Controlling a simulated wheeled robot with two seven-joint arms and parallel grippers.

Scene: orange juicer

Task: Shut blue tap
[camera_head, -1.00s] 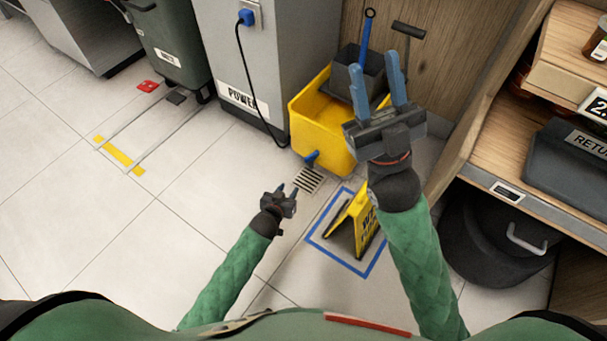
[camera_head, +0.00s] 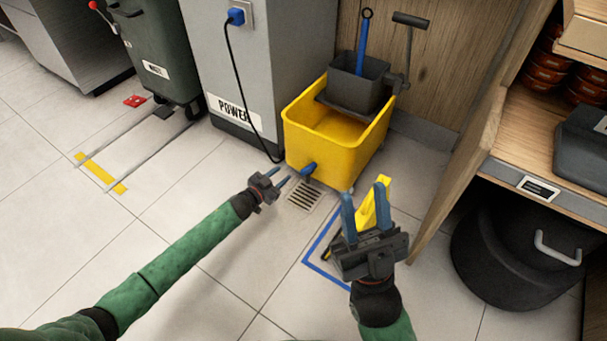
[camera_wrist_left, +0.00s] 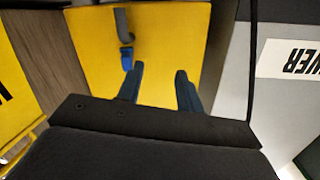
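The blue tap (camera_head: 309,170) sits low on the front of the yellow mop bucket (camera_head: 336,162), above a floor drain. In the left wrist view the blue tap (camera_wrist_left: 127,58) hangs below a grey piece on the yellow bucket wall (camera_wrist_left: 180,40). My left gripper (camera_head: 281,178) is just left of the tap, apart from it, with its blue fingers parted and nothing between them. In the left wrist view the left gripper (camera_wrist_left: 158,80) is open, with the tap by its left finger. My right gripper (camera_head: 366,208) is open in front of the yellow floor sign.
The floor drain (camera_head: 305,197) lies under the tap. The yellow floor sign (camera_head: 374,196) stands in a blue floor outline (camera_head: 313,256), partly hidden. A grey power cabinet (camera_head: 262,75) with a black cord is behind left. A wooden shelf (camera_head: 536,137) and black bin (camera_head: 520,245) are right.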

